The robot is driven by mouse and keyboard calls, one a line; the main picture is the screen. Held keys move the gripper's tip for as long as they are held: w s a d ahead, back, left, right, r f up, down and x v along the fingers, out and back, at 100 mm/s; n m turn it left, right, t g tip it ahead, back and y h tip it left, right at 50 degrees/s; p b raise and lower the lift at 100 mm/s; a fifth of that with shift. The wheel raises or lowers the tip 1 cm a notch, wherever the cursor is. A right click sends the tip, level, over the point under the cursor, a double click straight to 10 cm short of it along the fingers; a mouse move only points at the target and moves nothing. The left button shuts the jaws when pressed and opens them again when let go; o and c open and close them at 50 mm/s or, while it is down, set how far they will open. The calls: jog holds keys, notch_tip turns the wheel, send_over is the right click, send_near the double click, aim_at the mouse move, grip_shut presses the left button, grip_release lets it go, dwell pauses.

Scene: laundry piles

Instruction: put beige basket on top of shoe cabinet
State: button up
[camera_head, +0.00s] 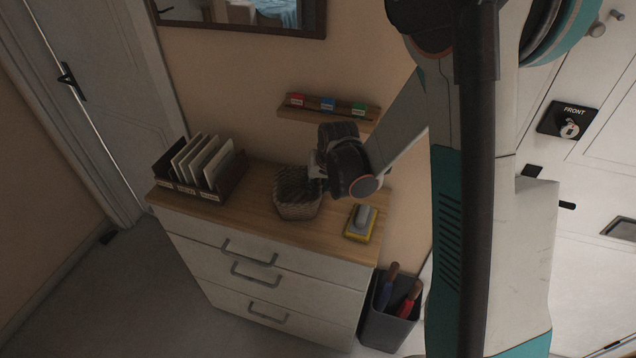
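The beige basket (298,207) is a small woven basket standing upright on the wooden top of the white shoe cabinet (248,213), near the middle. My gripper (314,172) reaches in from the right, at the basket's upper right rim. Its dark fingers are small and partly hidden by the wrist, so I cannot tell whether they touch or grip the rim. The inside of the basket is dark and partly covered by the gripper.
A dark organizer (232,178) with upright folders stands on the cabinet's left. A yellow-based grey object (361,222) lies right of the basket. A wall rack (328,113) hangs behind. A grey bin (387,325) with umbrella-like handles stands on the floor at right. A door (95,90) is at left.

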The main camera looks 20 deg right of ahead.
jog(key=s+r+n+t+p, duration=0.1)
jog(key=s+r+p, duration=0.1)
jog(key=s+r, duration=0.65)
jog(key=s+r+p, duration=0.1)
jog(key=s+r, duration=0.5)
jog(key=r, duration=0.6)
jog(key=s+a+r+n+t, duration=0.1)
jog(key=s+r+n, duration=0.1)
jog(key=s, duration=0.9)
jog(key=shift+r+h, duration=0.3)
jog(key=shift+r, duration=0.3)
